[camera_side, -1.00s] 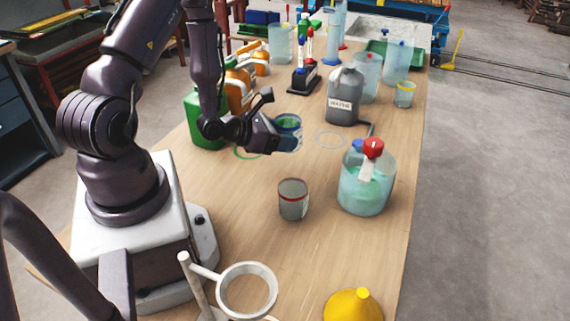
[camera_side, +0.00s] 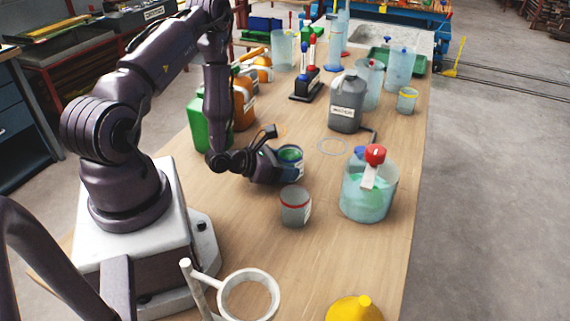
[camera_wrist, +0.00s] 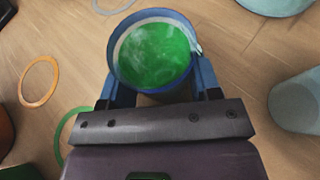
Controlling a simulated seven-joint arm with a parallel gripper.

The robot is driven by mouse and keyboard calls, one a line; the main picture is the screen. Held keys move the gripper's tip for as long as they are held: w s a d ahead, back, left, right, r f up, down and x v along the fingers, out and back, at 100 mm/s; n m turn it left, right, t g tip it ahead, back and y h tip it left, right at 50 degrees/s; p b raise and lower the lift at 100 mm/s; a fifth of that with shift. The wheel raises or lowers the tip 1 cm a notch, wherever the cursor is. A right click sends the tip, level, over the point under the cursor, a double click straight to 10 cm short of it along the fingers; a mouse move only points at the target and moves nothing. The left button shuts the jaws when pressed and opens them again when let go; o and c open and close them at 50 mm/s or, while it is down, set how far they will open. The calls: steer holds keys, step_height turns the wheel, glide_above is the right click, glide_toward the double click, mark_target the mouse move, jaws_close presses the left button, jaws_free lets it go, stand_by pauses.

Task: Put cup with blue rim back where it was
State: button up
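The cup with the blue rim (camera_side: 291,161) holds green liquid and looks upright. My gripper (camera_side: 276,164) is shut around it from the left in the side view. In the wrist view the cup (camera_wrist: 153,50) sits between the two blue fingers, and my gripper (camera_wrist: 158,97) grips its sides. I cannot tell whether its base touches the table. Flat rings lie on the table: a pale one (camera_side: 332,147) beyond the cup, and in the wrist view an orange one (camera_wrist: 23,83) and a green one (camera_wrist: 59,130), partly hidden by my gripper.
A red-rimmed cup (camera_side: 295,208) stands close in front of the held cup. A grey jug (camera_side: 346,104) stands behind, and a green container (camera_side: 198,122) is at the left.

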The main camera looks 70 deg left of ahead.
steer(key=o, duration=0.4)
steer(key=shift+r, duration=0.1)
